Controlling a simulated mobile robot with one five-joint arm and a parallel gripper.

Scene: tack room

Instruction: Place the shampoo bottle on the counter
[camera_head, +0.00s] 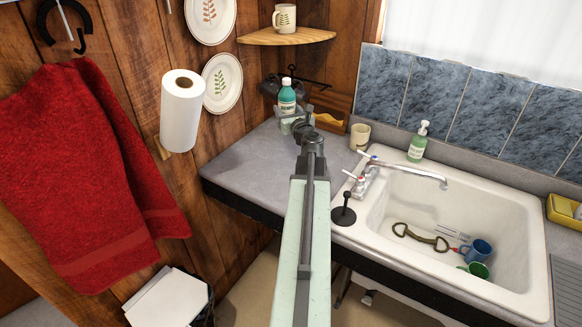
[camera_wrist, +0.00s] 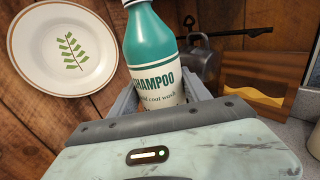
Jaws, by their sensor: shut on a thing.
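The shampoo bottle (camera_head: 287,97) is green with a white label and white cap. My gripper (camera_head: 293,119) is shut on it, beyond the end of my outstretched arm. In the wrist view the shampoo bottle (camera_wrist: 155,55) stands nearly upright, tilted a little, between the jaws of my gripper (camera_wrist: 165,95), its label facing me. The counter (camera_head: 245,165) is grey and lies below and around the gripper, left of the sink. The bottle's base is hidden by the gripper, so I cannot tell whether it touches the counter.
A white sink (camera_head: 400,205) holds mugs and a metal bit. A beige cup (camera_head: 360,136) and a soap dispenser (camera_head: 418,142) stand behind it. A wooden board (camera_wrist: 262,80) and dark metal items are behind the bottle. The counter's left front part is clear.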

